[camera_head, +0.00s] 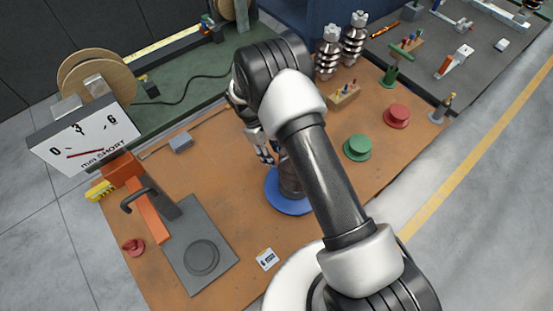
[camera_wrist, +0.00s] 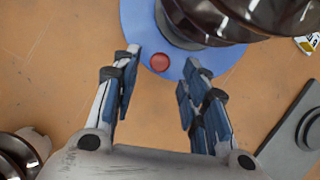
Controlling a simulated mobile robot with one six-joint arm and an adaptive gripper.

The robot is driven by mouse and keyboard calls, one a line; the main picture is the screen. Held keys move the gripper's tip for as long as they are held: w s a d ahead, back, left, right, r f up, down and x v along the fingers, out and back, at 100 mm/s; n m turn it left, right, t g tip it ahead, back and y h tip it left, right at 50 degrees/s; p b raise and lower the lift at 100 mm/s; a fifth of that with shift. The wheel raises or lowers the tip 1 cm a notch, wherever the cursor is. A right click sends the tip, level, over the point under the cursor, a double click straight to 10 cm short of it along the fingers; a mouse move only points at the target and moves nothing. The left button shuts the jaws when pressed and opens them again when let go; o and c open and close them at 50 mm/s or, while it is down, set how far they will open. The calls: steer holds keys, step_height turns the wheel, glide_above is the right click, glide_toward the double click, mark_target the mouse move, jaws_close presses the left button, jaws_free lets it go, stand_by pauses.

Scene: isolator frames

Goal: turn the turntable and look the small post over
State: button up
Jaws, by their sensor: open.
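The turntable is a blue disc (camera_head: 290,207) on the orange-brown bench, partly hidden by my arm. It also fills the top middle of the wrist view (camera_wrist: 135,22). A dark brown ribbed post (camera_head: 290,180) stands on it; in the wrist view its glossy sheds (camera_wrist: 235,18) cross the top right. A small red knob (camera_wrist: 160,62) sits near the disc's rim. My gripper (camera_wrist: 161,60) is open and empty, its fingertips to either side of the knob in the picture. Whether they are down at its height I cannot tell. In the head view my gripper (camera_head: 265,154) is beside the post.
A grey plate press with an orange arm (camera_head: 150,214) and a dial sign (camera_head: 85,140) stand at left. Green (camera_head: 358,148) and red (camera_head: 397,115) flanged pieces lie at right. Tall ribbed insulators (camera_head: 328,55) stand behind my arm. A small card (camera_head: 267,259) lies in front.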

steer(key=shift+x, duration=1.75)
steer(key=shift+c, duration=0.5)
jaws_close()
